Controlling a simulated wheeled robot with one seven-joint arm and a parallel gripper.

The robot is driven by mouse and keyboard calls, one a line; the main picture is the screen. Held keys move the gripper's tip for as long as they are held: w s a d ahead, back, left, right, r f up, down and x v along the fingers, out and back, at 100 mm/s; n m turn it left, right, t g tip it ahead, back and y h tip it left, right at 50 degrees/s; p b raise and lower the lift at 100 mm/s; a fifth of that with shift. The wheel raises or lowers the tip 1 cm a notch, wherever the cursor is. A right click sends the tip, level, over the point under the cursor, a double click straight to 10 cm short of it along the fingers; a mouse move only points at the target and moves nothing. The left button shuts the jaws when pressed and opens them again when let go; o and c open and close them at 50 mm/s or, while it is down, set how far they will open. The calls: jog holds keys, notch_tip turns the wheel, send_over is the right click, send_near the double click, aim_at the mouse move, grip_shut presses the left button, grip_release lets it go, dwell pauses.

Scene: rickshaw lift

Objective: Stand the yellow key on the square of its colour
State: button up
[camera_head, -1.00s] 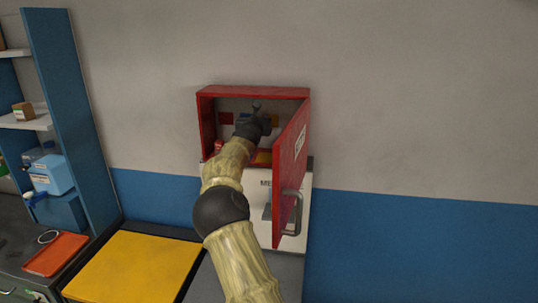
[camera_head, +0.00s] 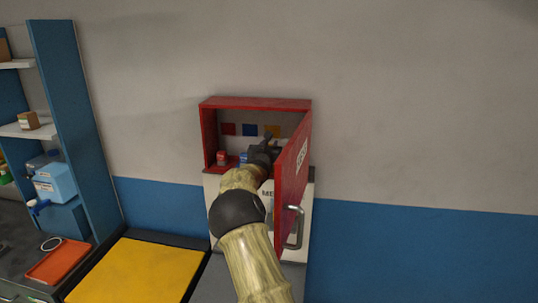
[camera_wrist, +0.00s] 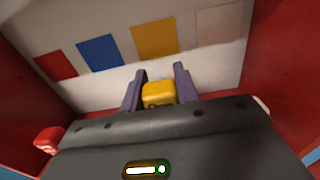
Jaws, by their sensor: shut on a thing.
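The yellow key (camera_wrist: 158,94) is a small yellow block between the two fingers of my gripper (camera_wrist: 160,76), which is shut on it inside the red cabinet. The yellow square (camera_wrist: 154,39) is on the pale back panel beyond the key, slightly left of straight ahead in the wrist view. In the head view the yellow square (camera_head: 272,131) shows just above my gripper (camera_head: 267,146), which hides the key there. Whether the key touches the cabinet floor cannot be told.
A red square (camera_wrist: 55,66), blue square (camera_wrist: 100,51) and pale square (camera_wrist: 217,28) share the panel. A red item (camera_head: 221,158) and blue item (camera_head: 243,157) stand at the cabinet's left. The open red door (camera_head: 293,175) stands close right of my arm.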

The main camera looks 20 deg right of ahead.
jog(key=shift+f, duration=0.1)
notch_tip(320, 180, down, 3)
jog(key=shift+p, duration=0.95)
jog(key=shift+f, duration=0.35)
jog(key=shift+f, duration=0.15)
jog(key=o, duration=1)
jog(key=shift+c, duration=0.2)
jog(key=shift+s, duration=0.1)
